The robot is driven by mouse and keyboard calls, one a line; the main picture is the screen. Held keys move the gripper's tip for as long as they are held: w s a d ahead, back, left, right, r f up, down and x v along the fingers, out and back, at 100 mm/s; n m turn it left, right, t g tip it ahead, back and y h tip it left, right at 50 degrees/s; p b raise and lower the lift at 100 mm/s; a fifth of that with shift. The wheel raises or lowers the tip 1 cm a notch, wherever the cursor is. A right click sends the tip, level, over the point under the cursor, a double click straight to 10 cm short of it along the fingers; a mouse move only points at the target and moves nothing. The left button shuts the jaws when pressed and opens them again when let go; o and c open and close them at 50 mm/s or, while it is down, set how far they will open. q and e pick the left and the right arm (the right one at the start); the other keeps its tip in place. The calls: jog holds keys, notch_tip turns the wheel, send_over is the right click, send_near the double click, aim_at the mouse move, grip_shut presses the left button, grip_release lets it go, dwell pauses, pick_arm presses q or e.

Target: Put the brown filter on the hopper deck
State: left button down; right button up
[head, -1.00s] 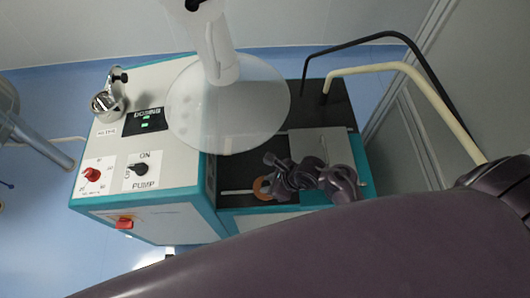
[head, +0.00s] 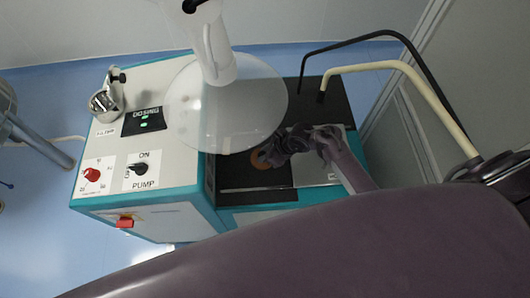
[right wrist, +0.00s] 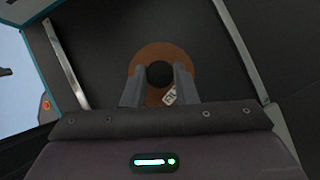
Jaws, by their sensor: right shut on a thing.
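The brown filter is a flat ring with a dark centre, seen in the head view (head: 259,160) and the right wrist view (right wrist: 160,49). My right gripper (head: 268,158) is shut on it; in the right wrist view its two fingers (right wrist: 158,78) reach over the ring, with a small white label beside the right finger. The filter is over the black deck (head: 240,176) of the machine, just below the clear hopper disc (head: 185,120). I cannot tell whether it touches the deck. My left gripper is not in view.
The control box (head: 165,185) with red and black knobs rises left of the deck. A grey plate (head: 318,174) lies at the deck's right. Black and cream bent tubes (head: 415,82) stand at the back right. A metal cup (head: 104,104) sits on the box.

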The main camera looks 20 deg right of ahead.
jog(key=o, duration=1)
jog(key=shift+f, duration=0.1)
jog(key=shift+s+d+r, duration=0.1)
jog(key=shift+r, duration=0.35)
jog(key=shift+s+d+r+p, duration=0.35)
jog(key=shift+s+d+r, duration=0.3)
jog(key=shift+d+r, duration=0.25)
jog(key=s+d, duration=0.2)
jog(key=d, duration=0.1)
jog(key=s+d, duration=0.2)
jog(key=s+d+b, duration=0.1)
jog(key=s+d, duration=0.2)
jog(key=shift+d, duration=0.3)
